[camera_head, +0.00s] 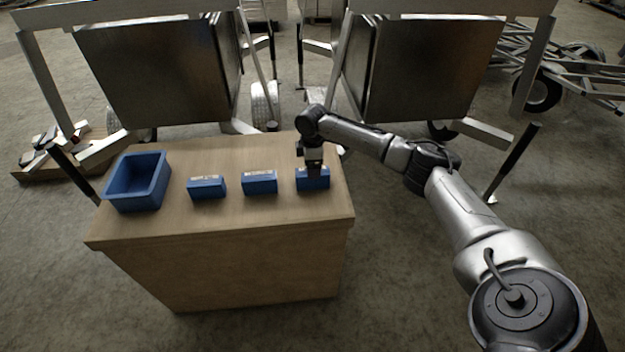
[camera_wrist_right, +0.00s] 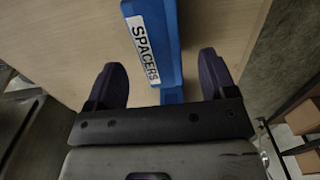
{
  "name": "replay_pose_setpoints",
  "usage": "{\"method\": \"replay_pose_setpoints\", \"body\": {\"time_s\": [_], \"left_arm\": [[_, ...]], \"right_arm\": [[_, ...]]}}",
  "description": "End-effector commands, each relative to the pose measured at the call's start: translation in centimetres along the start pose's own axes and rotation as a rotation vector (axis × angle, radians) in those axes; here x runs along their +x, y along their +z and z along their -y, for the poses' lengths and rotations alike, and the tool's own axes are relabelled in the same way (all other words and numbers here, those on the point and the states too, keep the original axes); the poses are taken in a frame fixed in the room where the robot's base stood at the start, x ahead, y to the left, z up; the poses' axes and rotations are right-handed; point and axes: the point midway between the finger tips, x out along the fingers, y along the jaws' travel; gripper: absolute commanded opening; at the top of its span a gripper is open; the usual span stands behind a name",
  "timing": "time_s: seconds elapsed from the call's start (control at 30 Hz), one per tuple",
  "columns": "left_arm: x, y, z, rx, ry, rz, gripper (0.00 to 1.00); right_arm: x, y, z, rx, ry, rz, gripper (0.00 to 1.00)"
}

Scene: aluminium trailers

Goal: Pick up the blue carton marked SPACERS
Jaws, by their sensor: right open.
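The blue carton marked SPACERS (camera_wrist_right: 166,40) lies between the two dark fingers of my right gripper (camera_wrist_right: 164,78) in the right wrist view, its white label readable. The fingers stand apart with a gap on each side of the carton. In the head view the right gripper (camera_head: 313,172) is over the rightmost blue carton (camera_head: 314,184) on the wooden table and hides part of it. My left gripper is in neither view.
Two more blue cartons, one in the middle (camera_head: 259,182) and one further left (camera_head: 207,187), stand in a row on the wooden table (camera_head: 230,215). An open blue bin (camera_head: 139,205) stands at the table's left end. Aluminium trailers (camera_head: 160,70) stand behind the table.

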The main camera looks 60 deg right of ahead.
Motion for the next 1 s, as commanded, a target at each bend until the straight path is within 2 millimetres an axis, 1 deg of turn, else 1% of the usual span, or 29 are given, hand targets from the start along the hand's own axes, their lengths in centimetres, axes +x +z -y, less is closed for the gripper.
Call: {"method": "replay_pose_setpoints", "body": {"time_s": [0.27, 0.4, 0.67, 1.0], "left_arm": [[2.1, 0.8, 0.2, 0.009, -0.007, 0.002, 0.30], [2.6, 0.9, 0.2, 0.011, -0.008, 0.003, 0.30], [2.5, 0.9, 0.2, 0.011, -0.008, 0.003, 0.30], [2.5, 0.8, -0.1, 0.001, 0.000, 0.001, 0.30]], "right_arm": [[3.5, 0.1, 0.0, -0.001, -0.001, 0.002, 0.78], [4.9, 0.1, 0.0, 0.000, -0.001, 0.001, 0.78], [5.0, 0.1, 0.0, 0.000, 0.000, 0.001, 0.78], [4.9, 0.1, 0.0, 0.000, 0.000, 0.001, 0.45]]}}
